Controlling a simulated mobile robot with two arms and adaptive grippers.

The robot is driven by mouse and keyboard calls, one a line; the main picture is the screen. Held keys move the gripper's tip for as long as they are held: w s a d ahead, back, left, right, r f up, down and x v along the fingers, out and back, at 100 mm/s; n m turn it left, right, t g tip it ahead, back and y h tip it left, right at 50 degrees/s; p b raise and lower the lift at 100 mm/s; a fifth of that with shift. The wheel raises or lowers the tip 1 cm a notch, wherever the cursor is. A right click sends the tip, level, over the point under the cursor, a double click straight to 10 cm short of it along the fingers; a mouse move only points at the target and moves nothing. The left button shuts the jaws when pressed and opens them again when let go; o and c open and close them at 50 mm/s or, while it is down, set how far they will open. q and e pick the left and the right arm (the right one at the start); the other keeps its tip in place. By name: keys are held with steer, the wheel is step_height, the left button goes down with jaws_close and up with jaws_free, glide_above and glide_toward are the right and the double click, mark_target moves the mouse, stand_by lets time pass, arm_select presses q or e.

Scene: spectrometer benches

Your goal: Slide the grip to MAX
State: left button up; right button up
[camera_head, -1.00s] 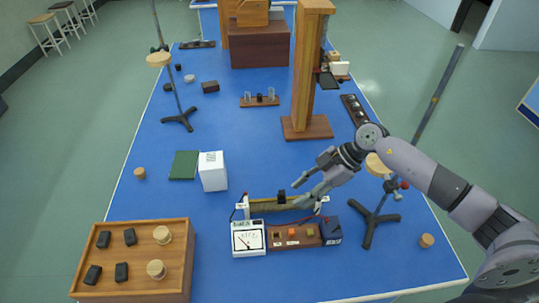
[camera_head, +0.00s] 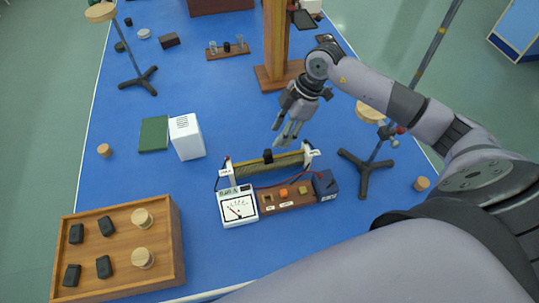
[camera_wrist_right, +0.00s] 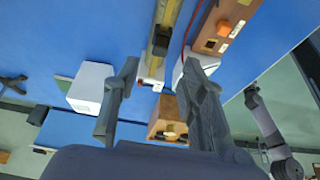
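The black slide grip (camera_head: 268,156) sits near the middle of the rod on the long coil rheostat (camera_head: 285,164). White end posts stand at both ends of the rheostat, with small labels too small to read. The grip also shows in the right wrist view (camera_wrist_right: 161,38), ahead of the fingers and between their lines. My right gripper (camera_head: 279,137) is open and empty. Its fingers point down just behind and above the rheostat, near the grip but apart from it.
A white analog meter (camera_head: 237,207), a wooden component board (camera_head: 285,196) and a dark blue box (camera_head: 325,186) stand in front of the rheostat. A white box (camera_head: 187,137) stands behind left, a tripod stand (camera_head: 366,176) to the right. A wooden tray (camera_head: 173,250) lies front left.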

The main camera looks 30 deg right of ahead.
mark_target(269, 151)
steer(key=b+x, duration=0.4)
steer(key=x, duration=0.2)
steer(key=shift+f, duration=0.1)
steer(key=shift+b+x, duration=0.6)
steer(key=shift+x, duration=0.25)
steer(key=shift+a, duration=0.1)
jaws_close()
